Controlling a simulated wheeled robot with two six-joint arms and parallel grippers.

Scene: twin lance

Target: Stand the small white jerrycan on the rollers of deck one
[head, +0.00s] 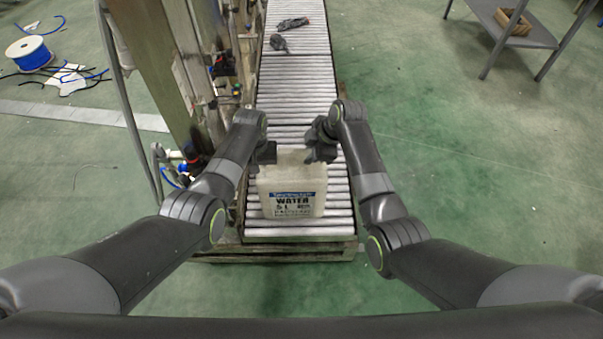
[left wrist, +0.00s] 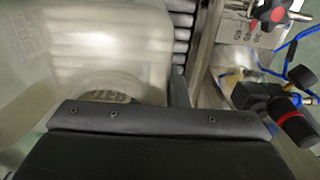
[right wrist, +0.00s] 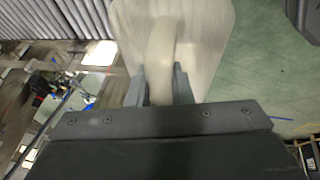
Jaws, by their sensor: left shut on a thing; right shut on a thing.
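The small white jerrycan (head: 292,190), with a blue and black "WATER 5L" label, is upright over the near end of the roller conveyor (head: 300,230). I cannot tell whether its base touches the rollers. My left gripper (head: 268,153) is at its upper left and shut on it; the translucent can (left wrist: 110,45) fills much of the left wrist view. My right gripper (head: 318,152) is at its upper right, shut on it; in the right wrist view the fingers (right wrist: 160,85) close around the pale handle of the can (right wrist: 195,30).
Dark tools or rags (head: 280,42) lie on the rollers further back. A machine frame with valves and hoses (head: 190,80) stands close along the conveyor's left side. A grey shelf (head: 515,25) holding a brown box is at the far right. Green floor at the right is clear.

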